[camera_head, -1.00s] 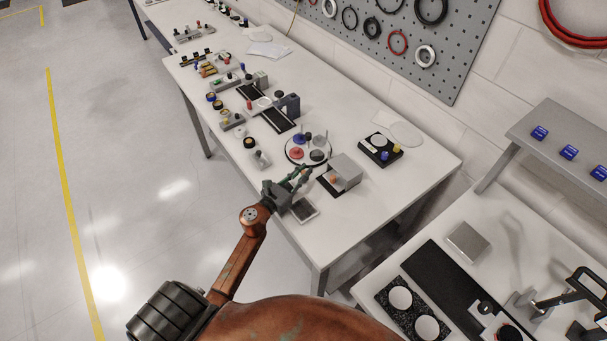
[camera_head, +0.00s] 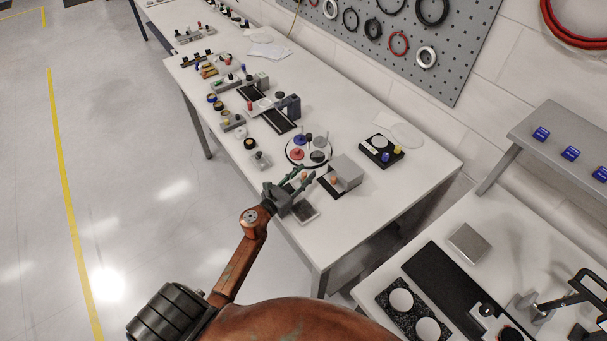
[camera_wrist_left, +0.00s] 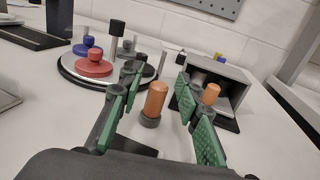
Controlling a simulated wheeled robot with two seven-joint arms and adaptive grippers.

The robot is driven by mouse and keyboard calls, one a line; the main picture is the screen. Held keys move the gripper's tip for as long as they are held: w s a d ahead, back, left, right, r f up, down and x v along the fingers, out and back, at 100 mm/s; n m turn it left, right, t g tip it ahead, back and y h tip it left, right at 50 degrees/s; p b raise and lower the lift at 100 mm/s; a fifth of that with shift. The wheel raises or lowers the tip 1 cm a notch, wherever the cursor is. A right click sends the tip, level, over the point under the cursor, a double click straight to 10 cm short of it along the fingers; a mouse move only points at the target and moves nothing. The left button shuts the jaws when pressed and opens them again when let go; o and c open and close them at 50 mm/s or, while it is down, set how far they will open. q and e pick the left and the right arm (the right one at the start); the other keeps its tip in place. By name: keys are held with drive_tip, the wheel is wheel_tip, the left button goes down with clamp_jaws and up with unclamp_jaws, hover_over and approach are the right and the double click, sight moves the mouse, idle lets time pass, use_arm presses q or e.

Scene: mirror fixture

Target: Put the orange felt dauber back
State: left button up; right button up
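An orange dauber (camera_wrist_left: 156,98) with a dark collar at its base is upright between the fingers of my left gripper (camera_wrist_left: 160,108) in the left wrist view. The green finger pads are apart, with clear gaps on both sides of it. In the head view this orange piece (camera_head: 303,175) shows between the fingertips of my left gripper (camera_head: 300,180). My right gripper is out of view.
A round tray (camera_head: 292,160) with red, blue and dark knobbed pieces lies just beyond the gripper. A flat grey-topped plate (camera_head: 306,213) lies below the gripper near the table's front edge. A black block with white disc (camera_head: 378,142) stands farther right. Bare table lies right of the box.

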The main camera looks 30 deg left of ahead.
use_arm(q)
drive_tip(key=shift+r, duration=0.2)
drive_tip(key=s, duration=0.3)
drive_tip(key=s+a+b, duration=0.1)
drive_tip(key=s, duration=0.7)
drive_tip(key=shift+s+a+f, duration=0.1)
drive_tip(key=shift+s+a, duration=0.05)
drive_tip(key=shift+a, duration=0.1)
drive_tip(key=shift+s, duration=0.3)
